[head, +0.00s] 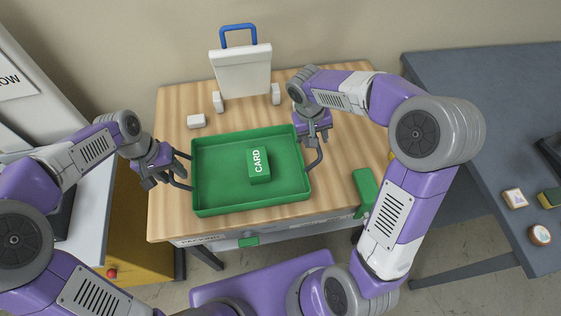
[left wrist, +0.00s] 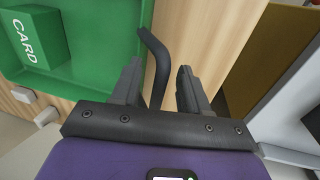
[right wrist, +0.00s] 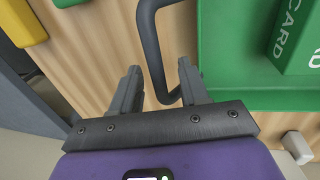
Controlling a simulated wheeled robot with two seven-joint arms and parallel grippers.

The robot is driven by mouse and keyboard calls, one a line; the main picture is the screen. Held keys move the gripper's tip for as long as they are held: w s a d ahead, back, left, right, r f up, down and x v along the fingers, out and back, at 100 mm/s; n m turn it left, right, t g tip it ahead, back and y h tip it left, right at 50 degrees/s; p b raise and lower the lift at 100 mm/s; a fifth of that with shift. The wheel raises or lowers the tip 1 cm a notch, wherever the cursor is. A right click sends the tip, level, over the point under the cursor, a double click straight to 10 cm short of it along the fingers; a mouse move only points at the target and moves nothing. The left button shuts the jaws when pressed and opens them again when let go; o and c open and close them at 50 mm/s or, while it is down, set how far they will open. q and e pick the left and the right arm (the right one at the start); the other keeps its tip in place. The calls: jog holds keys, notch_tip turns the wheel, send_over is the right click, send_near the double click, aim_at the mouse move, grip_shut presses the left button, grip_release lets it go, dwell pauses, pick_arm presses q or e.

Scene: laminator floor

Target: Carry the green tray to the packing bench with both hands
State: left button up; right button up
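The green tray (head: 225,203) sits flat on a wooden-topped bench (head: 165,225), whose front label partly reads "PACKING". A green box marked CARD (head: 259,170) lies inside it. The tray has a dark handle at each end. My left gripper (head: 176,169) is at the left handle; in the left wrist view its fingers (left wrist: 158,72) are apart, with the handle (left wrist: 154,55) between them. My right gripper (head: 317,146) is at the right handle; in the right wrist view its fingers (right wrist: 158,72) are apart, with the handle (right wrist: 150,45) between them. Neither gripper visibly closes on its handle.
A white board with a blue handle (head: 240,70) stands behind the tray, between small white blocks. Another white block (head: 196,121) lies nearby. A green piece (head: 365,186) is at the bench's right front. A grey table (head: 470,85) stands right, a white surface left.

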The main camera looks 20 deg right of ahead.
jog(key=shift+r, duration=0.15)
pick_arm(q)
notch_tip(320, 180, up, 12)
jog(key=a, duration=0.2)
jog(key=shift+w+a+f, duration=0.15)
pick_arm(e)
notch_tip(320, 180, up, 12)
jog(key=a, duration=0.2)
jog(key=shift+w+a+f, duration=0.15)
jog(key=shift+a+f, duration=0.05)
